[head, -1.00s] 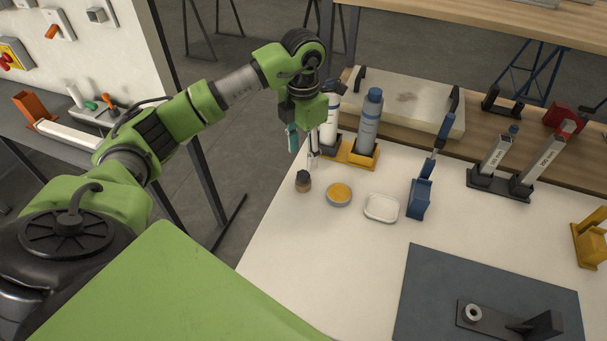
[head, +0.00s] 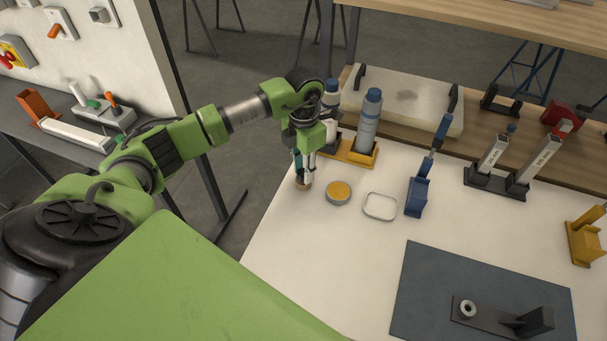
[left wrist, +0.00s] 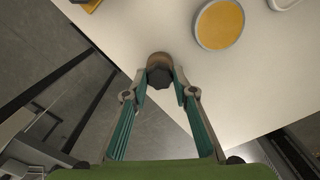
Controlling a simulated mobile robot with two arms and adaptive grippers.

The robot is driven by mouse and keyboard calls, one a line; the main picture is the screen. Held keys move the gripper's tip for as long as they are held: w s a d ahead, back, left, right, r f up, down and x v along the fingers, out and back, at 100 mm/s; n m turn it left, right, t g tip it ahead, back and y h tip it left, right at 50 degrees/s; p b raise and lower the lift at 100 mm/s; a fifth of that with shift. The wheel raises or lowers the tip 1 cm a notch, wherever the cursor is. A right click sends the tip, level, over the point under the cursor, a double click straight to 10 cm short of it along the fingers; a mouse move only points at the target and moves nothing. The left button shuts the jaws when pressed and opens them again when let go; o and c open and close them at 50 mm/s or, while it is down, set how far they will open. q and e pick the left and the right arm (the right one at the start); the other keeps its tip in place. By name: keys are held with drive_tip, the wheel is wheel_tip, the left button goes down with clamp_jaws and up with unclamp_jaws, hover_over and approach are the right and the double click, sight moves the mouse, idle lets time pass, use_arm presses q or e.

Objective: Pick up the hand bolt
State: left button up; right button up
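The hand bolt appears to be the small piece with a dark faceted knob on a brown round base. It stands upright near the left edge of the white table, partly hidden by my gripper in the head view (head: 304,187) and clear in the left wrist view (left wrist: 160,72). My left gripper (head: 304,178) points down right over it. In the left wrist view its two fingers (left wrist: 160,84) are apart, one on each side of the knob, with small gaps showing. My right gripper is not in view.
A round tin with a yellow top (head: 339,192) stands close right of the bolt, then a white dish (head: 380,206) and a blue holder (head: 418,198). Bottles (head: 369,120) in a yellow stand (head: 350,151) are just behind. A grey mat (head: 420,290) lies front right.

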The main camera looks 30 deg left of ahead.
use_arm(q)
drive_tip(key=shift+c, duration=1.4)
drive_tip(key=shift+r, duration=0.1)
drive_tip(key=shift+r+b, duration=0.4)
drive_tip(key=shift+r, duration=0.1)
drive_tip(key=s+d+r+b, duration=0.3)
drive_tip(key=s+d+r, duration=0.3)
drive_tip(key=d+r, duration=0.6)
drive_tip(key=shift+s+d, duration=0.2)
drive_tip(key=shift+d, duration=0.1)
